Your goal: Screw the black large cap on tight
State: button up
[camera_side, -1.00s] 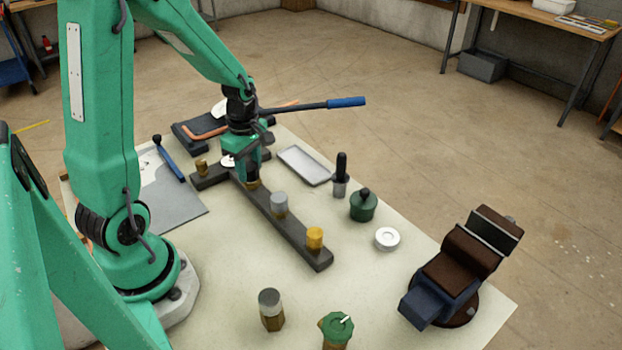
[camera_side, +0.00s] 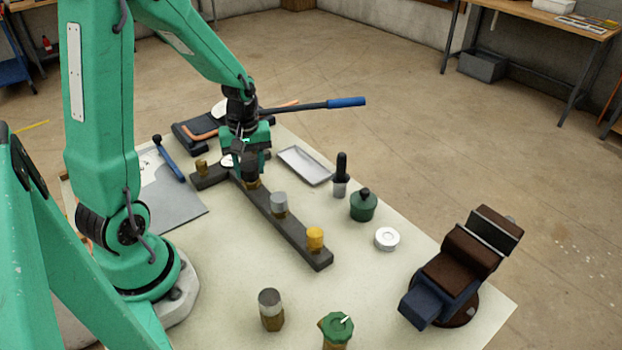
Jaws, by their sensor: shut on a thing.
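My gripper (camera_side: 246,152) is at the far part of the dark rail (camera_side: 290,238), pointing down. It is shut on the black large cap (camera_side: 250,166), a dark round shape partly hidden between the fingers. The cap sits over a brass fitting (camera_side: 252,184) on the rail, whose lower part shows just beneath it. I cannot tell how far the cap is threaded on.
A grey cap (camera_side: 279,202) and a yellow cap (camera_side: 315,238) stand along the rail. A metal tray (camera_side: 305,166), a dark green pot (camera_side: 363,205), a white ring (camera_side: 387,239) and a vise (camera_side: 460,270) are to the right. Two brass fittings stand in front.

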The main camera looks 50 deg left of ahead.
jog(key=m, duration=0.7)
jog(key=shift+m, duration=0.3)
jog(key=m, duration=0.7)
jog(key=o, duration=0.9)
jog(key=shift+o, duration=0.2)
